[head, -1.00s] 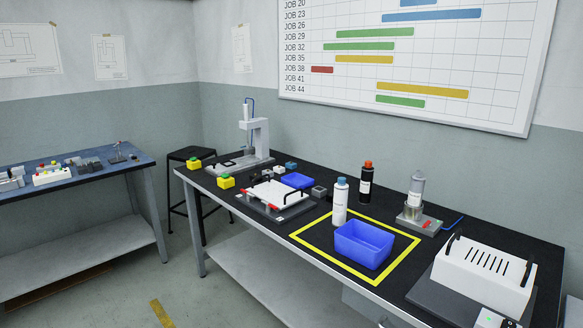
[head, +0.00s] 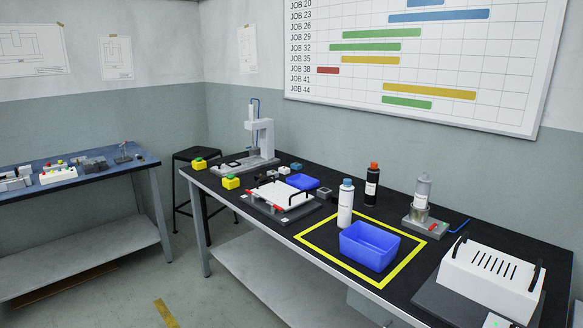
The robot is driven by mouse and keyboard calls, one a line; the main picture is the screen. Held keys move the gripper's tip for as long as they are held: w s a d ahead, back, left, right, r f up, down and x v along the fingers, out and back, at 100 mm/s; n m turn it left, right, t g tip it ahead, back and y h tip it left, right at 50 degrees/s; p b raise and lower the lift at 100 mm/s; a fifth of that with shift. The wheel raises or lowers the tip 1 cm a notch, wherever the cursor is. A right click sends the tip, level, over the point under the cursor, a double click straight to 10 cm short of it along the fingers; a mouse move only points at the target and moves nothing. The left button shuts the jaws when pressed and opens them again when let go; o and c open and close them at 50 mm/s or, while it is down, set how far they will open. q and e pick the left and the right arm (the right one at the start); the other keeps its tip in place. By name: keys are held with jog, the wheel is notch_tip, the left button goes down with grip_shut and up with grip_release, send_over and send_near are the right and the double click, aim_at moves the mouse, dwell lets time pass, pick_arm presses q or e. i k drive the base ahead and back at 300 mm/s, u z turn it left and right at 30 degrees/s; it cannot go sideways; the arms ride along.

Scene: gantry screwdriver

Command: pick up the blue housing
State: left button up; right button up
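A small blue block-shaped housing (head: 296,167) sits on the dark workbench, behind a shallow blue tray (head: 302,182). It is small in the picture and its details cannot be made out. A grey block (head: 284,170) sits just left of it, and another grey block (head: 324,193) is to the right of the tray. Neither of my grippers is in the head view.
A gantry screwdriver station (head: 262,140) stands at the bench's far end. A white fixture with black handles (head: 277,194) is in front of the tray. A blue bin (head: 369,246) stands inside a yellow outline, beside a white bottle (head: 346,204). Floor in front is open.

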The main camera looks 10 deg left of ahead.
aim_at(298, 166)
jog(key=u, duration=0.8)
jog(key=i, duration=0.9)
jog(key=u, duration=0.8)
jog(key=i, duration=1.3)
jog(key=z, duration=0.45)
